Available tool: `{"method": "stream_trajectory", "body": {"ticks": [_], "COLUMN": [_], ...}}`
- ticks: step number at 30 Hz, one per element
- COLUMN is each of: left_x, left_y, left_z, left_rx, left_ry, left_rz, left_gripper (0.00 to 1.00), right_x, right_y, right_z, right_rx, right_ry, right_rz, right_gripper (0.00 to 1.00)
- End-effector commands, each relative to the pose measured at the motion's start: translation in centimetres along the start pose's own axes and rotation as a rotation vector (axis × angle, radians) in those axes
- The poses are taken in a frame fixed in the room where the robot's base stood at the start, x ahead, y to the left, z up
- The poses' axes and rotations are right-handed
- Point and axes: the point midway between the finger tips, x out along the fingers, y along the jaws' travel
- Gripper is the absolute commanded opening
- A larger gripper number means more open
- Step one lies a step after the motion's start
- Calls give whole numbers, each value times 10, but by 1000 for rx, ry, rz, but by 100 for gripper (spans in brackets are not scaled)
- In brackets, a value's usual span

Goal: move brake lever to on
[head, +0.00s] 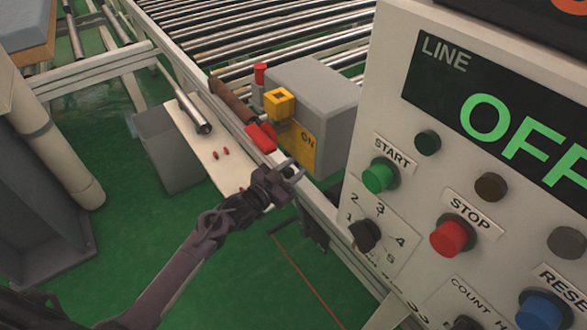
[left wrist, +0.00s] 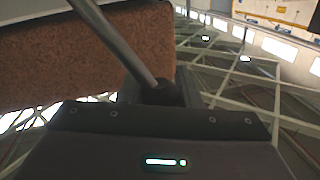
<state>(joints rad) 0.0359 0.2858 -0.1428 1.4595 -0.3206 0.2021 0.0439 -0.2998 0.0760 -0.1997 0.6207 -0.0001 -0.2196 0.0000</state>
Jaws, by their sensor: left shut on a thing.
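The brake unit is a grey box (head: 313,95) with a yellow plate (head: 303,148) marked ON and a yellow block (head: 280,103) on its near side. A red grip-like part (head: 261,137) lies just left of the plate. My left gripper (head: 291,169) is just below the plate, at the frame's edge. A grey metal rod (left wrist: 118,42) runs into the dark jaws in the left wrist view. My left gripper is shut on it; it appears to be the brake lever, though the head view hides the grip's details. My right gripper is not in view.
A control panel (head: 400,75) with buttons and a green OFF display fills the right side, close to my left gripper. A roller conveyor (head: 250,35) lies behind. A pale shelf (head: 205,140) holds a metal cylinder (head: 194,113) and small red parts. Green floor lies below.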

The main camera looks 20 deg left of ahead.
Motion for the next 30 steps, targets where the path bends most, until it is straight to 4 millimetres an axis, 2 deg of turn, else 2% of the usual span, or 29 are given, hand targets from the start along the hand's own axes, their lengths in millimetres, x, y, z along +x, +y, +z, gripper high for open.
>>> {"method": "stream_trajectory", "body": {"ticks": [7, 11, 21, 30], "left_x": [-2, -4, -15, -25], "left_y": [6, 17, 69, 118], "left_z": [-5, -12, -32, -38], "left_rx": [36, 95, 365, 619], "left_ry": [6, 19, 72, 122], "left_rz": [0, -1, -9, -21], "left_gripper": [0, 0, 0, 0], "right_x": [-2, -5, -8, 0], "right_y": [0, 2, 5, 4], "right_z": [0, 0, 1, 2], "right_rx": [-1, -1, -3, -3], "right_ry": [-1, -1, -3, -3], "right_rz": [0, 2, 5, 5], "right_gripper": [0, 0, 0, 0]}}
